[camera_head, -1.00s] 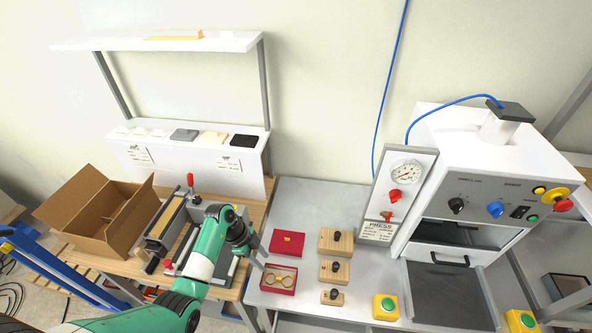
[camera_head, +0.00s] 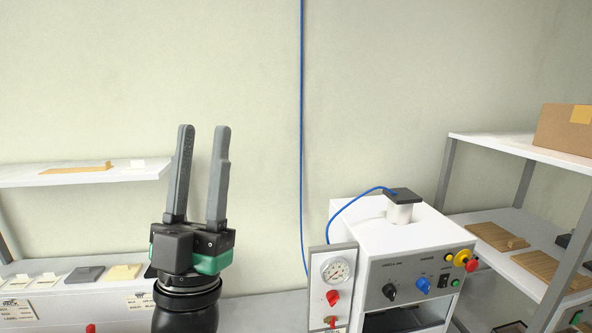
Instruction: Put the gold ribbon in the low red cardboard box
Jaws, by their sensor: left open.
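My left gripper (camera_head: 204,140) is raised in front of the wall, fingers pointing up. Its two grey fingers stand apart with nothing between them. The low red cardboard box and the gold ribbon are below the bottom edge of the view now. My right gripper is not in view.
The white press (camera_head: 400,262) with its gauge panel (camera_head: 334,275) and knobs stands right of my left gripper. A blue hose (camera_head: 302,130) runs down the wall. A white shelf (camera_head: 90,174) is at left. A shelf rack (camera_head: 520,148) with a cardboard box (camera_head: 566,128) is at right.

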